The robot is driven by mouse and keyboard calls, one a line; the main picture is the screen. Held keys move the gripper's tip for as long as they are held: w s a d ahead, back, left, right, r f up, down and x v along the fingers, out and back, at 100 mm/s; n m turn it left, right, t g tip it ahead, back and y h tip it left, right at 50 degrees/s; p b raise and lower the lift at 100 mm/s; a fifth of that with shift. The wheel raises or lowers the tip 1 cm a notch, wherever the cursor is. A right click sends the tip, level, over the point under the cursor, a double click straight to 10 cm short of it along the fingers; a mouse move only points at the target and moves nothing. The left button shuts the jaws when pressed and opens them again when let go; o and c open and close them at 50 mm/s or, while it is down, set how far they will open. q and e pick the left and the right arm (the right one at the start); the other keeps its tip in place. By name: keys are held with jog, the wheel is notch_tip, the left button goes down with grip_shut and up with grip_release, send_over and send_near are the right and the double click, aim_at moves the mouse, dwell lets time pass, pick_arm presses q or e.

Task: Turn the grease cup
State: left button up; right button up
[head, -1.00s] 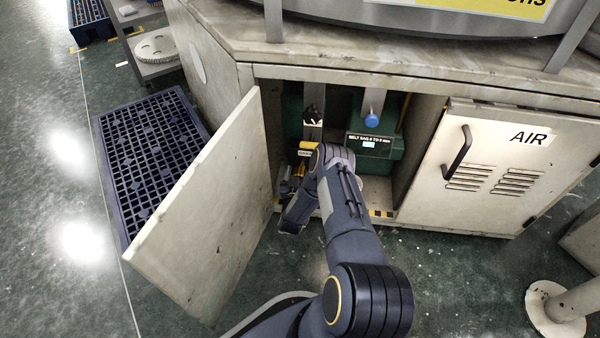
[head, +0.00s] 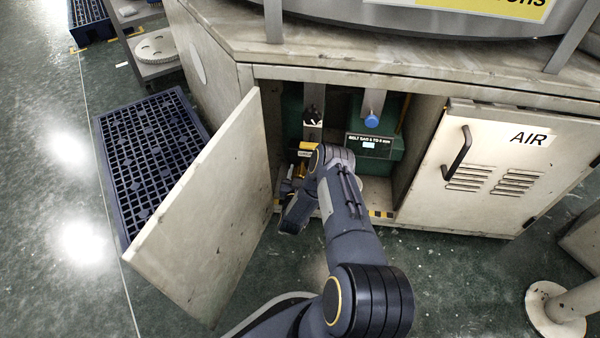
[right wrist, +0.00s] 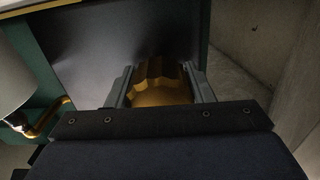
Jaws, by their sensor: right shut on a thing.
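The grease cup (right wrist: 160,84) is a brass-coloured, ridged cap, seen close up in the right wrist view between the two fingers of my right gripper (right wrist: 160,88). The fingers are shut on its sides. In the head view the brass cup (head: 299,172) shows only in part inside the open cabinet, and my right gripper (head: 290,186) is at it, low on the left side of the opening. My right forearm hides much of the area. My left gripper is in neither view.
The open cabinet door (head: 205,205) stands left of my right arm. A closed door marked AIR (head: 500,165) is on the right. Inside are a green housing (head: 395,142) and a blue knob (head: 372,121). A blue pallet (head: 150,150) lies on the floor at left.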

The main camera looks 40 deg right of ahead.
jog(key=m, duration=0.5)
jog(key=shift+m, duration=0.3)
dwell(0.4)
jog(key=o, duration=1)
jog(key=shift+c, duration=0.2)
jog(key=p+v, duration=0.3)
jog(key=v, duration=0.4)
jog(key=shift+s+a, duration=0.2)
jog(key=shift+a, duration=0.05)
jog(key=shift+s+a, duration=0.1)
